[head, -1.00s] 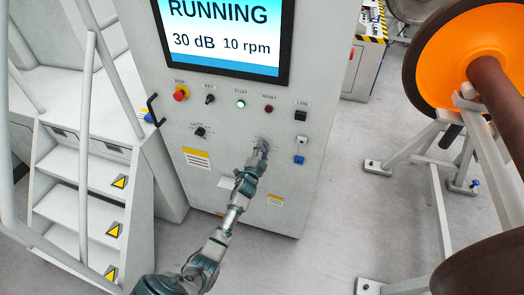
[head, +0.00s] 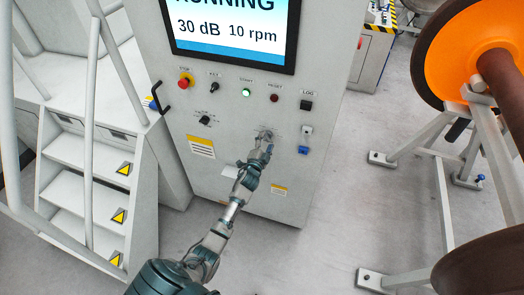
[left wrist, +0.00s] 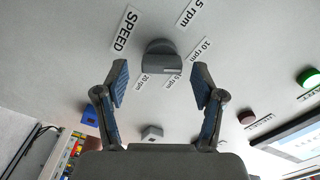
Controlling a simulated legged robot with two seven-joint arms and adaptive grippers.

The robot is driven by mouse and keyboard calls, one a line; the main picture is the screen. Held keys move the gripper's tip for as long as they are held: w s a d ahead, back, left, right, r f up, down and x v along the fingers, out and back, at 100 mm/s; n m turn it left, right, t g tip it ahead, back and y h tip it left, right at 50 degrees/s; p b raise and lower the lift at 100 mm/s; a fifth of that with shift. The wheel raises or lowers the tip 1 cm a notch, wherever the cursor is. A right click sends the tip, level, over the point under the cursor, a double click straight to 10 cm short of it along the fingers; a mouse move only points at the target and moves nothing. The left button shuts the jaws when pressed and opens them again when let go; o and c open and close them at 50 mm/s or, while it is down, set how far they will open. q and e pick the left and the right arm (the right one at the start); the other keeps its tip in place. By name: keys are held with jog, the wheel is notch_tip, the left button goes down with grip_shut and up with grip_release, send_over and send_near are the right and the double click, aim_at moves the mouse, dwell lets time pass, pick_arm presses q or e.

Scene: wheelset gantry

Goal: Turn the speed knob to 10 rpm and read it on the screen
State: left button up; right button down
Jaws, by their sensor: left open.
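The screen (head: 232,32) on the grey cabinet reads 30 dB and 10 rpm; the word RUNNING is cut by the top edge. My left gripper (head: 265,138) is at the lower right of the panel, in front of the speed knob, which it largely hides in the head view. In the left wrist view the grey speed knob (left wrist: 160,56) lies just beyond and between the two fingers of the open gripper (left wrist: 161,78), with gaps on both sides. The SPEED label (left wrist: 125,29) and several rpm labels ring it. My right gripper is not in view.
Above the knob are a red stop button (head: 185,80), a key switch (head: 214,88), a lit green start button (head: 246,92) and a dark red reset button (head: 274,98). A black rotary knob (head: 205,120) is left. An orange wheel (head: 470,55) stands right; steps (head: 85,165) stand left.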

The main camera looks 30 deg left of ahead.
pick_arm(q)
jog(key=v, duration=1)
jog(key=shift+s, duration=0.15)
jog(key=shift+f, duration=0.1)
jog(key=s+d+f+n+g+h, duration=0.1)
jog(key=s+d+f+g, duration=0.35)
jog(key=f, duration=0.75)
jog(key=s+d+f+n+g+h, duration=0.1)
jog(key=s+f, duration=0.6)
jog(key=f, duration=0.5)
jog(key=s+d+f+n+g+h, duration=0.1)
jog(key=s+d+f+n+g, duration=0.3)
jog(key=f, duration=0.8)
jog(key=s+d+f+g, duration=0.1)
jog(key=s+f, duration=0.4)
jog(key=s, duration=0.6)
jog(key=s+d+f+g+h, duration=0.1)
jog(key=s+d+f+g, duration=0.1)
jog(key=s+f, duration=0.4)
jog(key=s+d+f+g, duration=0.2)
jog(key=s+f, duration=0.4)
jog(key=s, duration=0.9)
jog(key=shift+s+d+n+g+h, duration=0.2)
jog(key=shift+s+n+g+h, duration=0.15)
jog(key=shift+g, duration=0.5)
